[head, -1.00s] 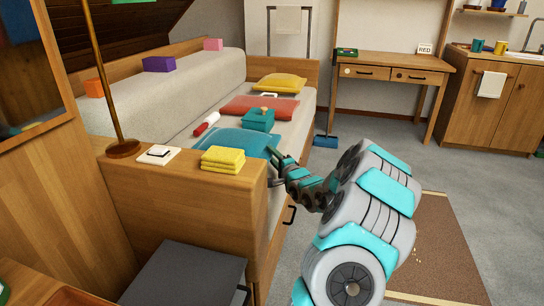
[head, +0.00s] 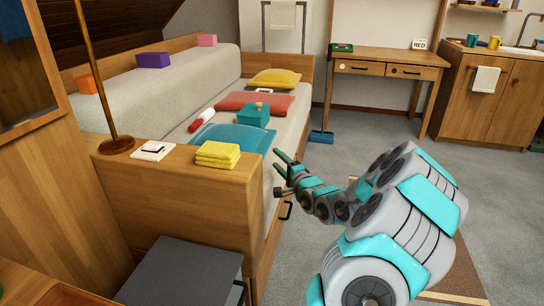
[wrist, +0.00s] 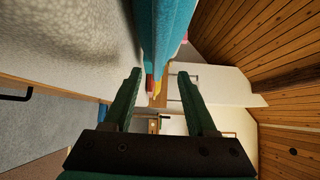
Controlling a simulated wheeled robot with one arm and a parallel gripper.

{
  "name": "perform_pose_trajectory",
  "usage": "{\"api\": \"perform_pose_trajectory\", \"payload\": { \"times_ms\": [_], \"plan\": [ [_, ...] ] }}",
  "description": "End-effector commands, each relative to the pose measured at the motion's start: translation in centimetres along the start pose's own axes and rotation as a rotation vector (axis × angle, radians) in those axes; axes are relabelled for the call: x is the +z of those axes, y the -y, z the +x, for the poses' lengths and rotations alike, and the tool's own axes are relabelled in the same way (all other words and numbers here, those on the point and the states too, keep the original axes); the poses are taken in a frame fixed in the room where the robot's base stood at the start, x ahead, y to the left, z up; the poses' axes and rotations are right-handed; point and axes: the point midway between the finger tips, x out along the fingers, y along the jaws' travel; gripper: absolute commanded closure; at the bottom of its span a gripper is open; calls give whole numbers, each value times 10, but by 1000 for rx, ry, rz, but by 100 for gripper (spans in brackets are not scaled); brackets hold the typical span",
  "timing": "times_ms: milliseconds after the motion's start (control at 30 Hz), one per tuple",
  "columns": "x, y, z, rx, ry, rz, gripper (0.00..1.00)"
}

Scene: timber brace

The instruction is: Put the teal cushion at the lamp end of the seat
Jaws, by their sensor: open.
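The teal cushion (head: 236,138) lies on the near end of the seat (head: 288,133), just behind the wooden end panel (head: 180,185). The lamp's brass pole and base (head: 117,146) stand on that panel's top, at this same end. My gripper (head: 277,158) is open and empty by the cushion's right edge, at the front of the seat. In the wrist view a teal surface (wrist: 165,30), apparently the cushion, shows beyond my open fingers (wrist: 159,76). I see a gap between it and the fingers.
Folded yellow cloths (head: 217,154) and a white notepad (head: 152,151) lie on the end panel. Behind the cushion are a red-and-white roll (head: 201,121), a teal box (head: 253,115), a red cushion (head: 238,102) and a yellow cushion (head: 275,78). Floor right of the seat is partly clear.

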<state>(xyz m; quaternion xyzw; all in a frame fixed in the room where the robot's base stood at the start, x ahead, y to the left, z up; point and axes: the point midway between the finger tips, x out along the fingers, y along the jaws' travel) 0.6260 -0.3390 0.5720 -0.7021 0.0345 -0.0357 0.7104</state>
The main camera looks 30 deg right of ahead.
Motion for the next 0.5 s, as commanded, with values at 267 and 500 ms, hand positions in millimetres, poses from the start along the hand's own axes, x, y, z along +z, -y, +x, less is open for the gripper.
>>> {"api": "perform_pose_trajectory", "payload": {
  "times_ms": [267,500],
  "plan": [
    [0,0,-33,0,-2,2,43],
    [0,1,-40,-2,0,-1,43]
  ]
}}
